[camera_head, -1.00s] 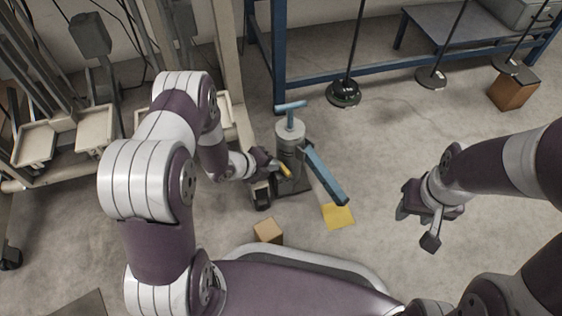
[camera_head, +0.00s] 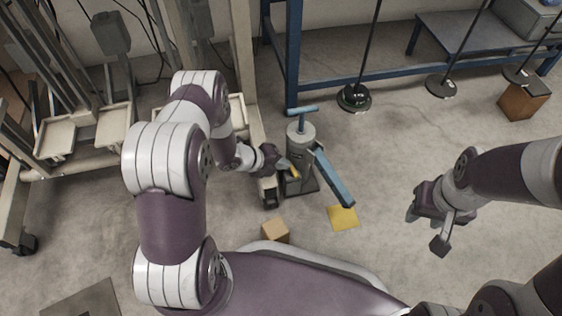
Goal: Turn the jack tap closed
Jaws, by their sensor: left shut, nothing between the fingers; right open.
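The jack (camera_head: 300,146) stands upright on the floor near the middle of the head view. It has a grey cylinder, a blue T-shaped top (camera_head: 302,110) and a blue lever (camera_head: 332,178) slanting down to the right. A small yellow tap (camera_head: 294,171) shows low on its left side. My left gripper (camera_head: 281,168) is at the jack's left side, close beside the yellow tap; it is shut with nothing held. I cannot tell whether it touches the tap. My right gripper (camera_head: 428,228) is open and empty, well to the right of the jack.
A yellow square (camera_head: 343,217) and a small cardboard box (camera_head: 275,231) lie on the floor in front. A blue rack (camera_head: 291,60) stands behind the jack, with a beige frame at the left. Weighted pole bases and a brown box (camera_head: 524,101) are at the back right.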

